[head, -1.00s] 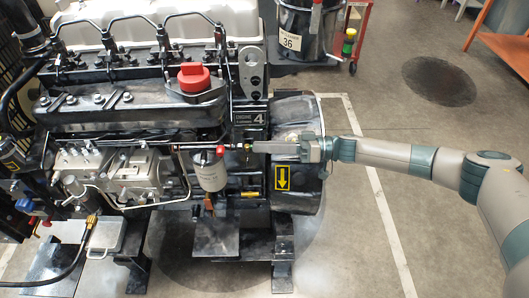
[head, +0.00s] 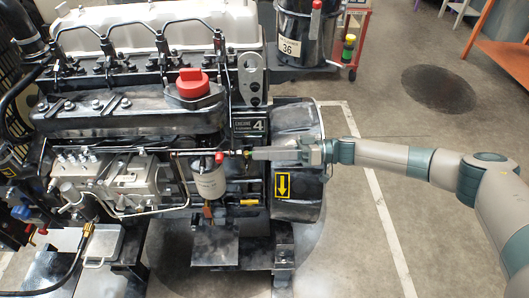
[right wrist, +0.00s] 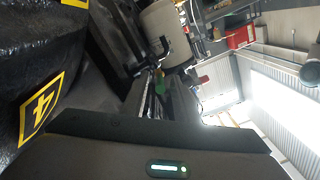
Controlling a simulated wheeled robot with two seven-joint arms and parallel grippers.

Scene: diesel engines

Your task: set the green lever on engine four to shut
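Engine four (head: 130,118) fills the left of the head view, with a plate (head: 251,128) reading "ENGINE 4" on its side. My right gripper (head: 250,153) reaches in from the right, its tips at the small coloured fittings beside the pale filter canister (head: 208,182). The green lever is too small or covered there to make out clearly. In the right wrist view a small green piece (right wrist: 160,82) shows near the fingertips; whether it is gripped cannot be told. The finger gap is not clear in either view. My left gripper is out of view.
A red knob (head: 219,157) sits just left of the right fingertips. A yellow arrow label (head: 283,186) is on the dark housing below my gripper. A black drum marked 36 (head: 298,35) stands behind on a cart. The floor at right is open.

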